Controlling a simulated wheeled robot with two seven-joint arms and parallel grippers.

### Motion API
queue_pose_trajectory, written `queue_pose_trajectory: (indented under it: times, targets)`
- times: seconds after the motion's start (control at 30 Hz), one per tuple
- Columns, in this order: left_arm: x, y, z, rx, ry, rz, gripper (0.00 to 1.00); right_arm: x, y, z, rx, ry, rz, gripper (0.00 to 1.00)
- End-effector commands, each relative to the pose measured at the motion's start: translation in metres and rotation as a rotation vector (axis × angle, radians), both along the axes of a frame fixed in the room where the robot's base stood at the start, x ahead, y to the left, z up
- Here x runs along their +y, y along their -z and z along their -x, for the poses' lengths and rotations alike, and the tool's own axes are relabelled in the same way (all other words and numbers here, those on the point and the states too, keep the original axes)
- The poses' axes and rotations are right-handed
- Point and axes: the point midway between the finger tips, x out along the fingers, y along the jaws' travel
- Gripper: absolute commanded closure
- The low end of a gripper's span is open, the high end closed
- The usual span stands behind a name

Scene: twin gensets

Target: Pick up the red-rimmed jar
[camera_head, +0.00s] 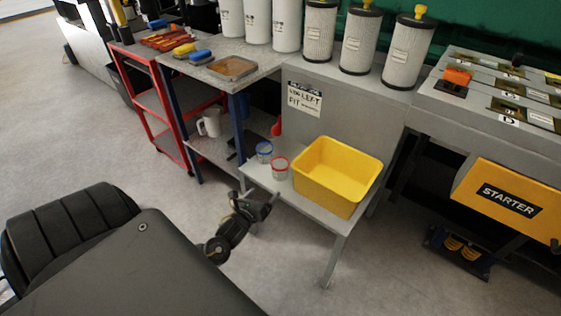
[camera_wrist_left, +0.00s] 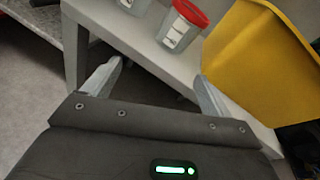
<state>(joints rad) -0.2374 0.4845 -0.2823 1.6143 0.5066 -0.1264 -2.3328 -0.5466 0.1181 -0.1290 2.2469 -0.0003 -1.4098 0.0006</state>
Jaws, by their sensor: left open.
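The red-rimmed jar (camera_head: 280,168) stands upright on a low grey shelf (camera_head: 300,199), just left of the yellow bin. In the left wrist view the red-rimmed jar (camera_wrist_left: 181,25) is near the top, with a white label on its side. A blue-rimmed jar (camera_head: 264,151) stands beside it to the left; in the wrist view only its lower part (camera_wrist_left: 134,4) shows. My left gripper (camera_head: 262,197) is in front of the shelf, short of the jar. In the wrist view its fingers (camera_wrist_left: 158,82) are spread wide with nothing between them. My right gripper is out of view.
The yellow bin (camera_head: 323,188) fills the shelf right of the jar. A grey-topped table (camera_head: 213,66) with blue legs and a red cart (camera_head: 150,100) stand to the left. A white mug (camera_head: 209,123) sits on the lower shelf. The floor in front is clear.

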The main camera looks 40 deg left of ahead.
Motion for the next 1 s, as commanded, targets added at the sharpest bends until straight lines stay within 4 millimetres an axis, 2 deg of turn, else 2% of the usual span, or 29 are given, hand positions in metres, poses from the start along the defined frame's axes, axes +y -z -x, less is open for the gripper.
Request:
queue_pose_trajectory:
  times: [0.13, 0.3, 0.47, 0.8, 1.0]
  targets:
    - [-0.002, -0.032, -0.013, -0.063, 0.049, -0.219, 0.15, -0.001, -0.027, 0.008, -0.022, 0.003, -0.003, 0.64]
    - [-0.004, -0.051, -0.016, -0.085, 0.063, -0.323, 0.15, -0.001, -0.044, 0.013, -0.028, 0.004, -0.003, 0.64]
    - [-0.003, -0.052, -0.022, -0.087, 0.064, -0.331, 0.15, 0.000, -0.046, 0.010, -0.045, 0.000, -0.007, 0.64]
    - [0.008, -0.049, -0.067, -0.085, 0.063, -0.329, 0.15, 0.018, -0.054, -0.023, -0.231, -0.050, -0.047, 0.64]
    - [0.009, -0.049, -0.072, -0.084, 0.062, -0.327, 0.15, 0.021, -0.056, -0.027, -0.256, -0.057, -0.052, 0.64]
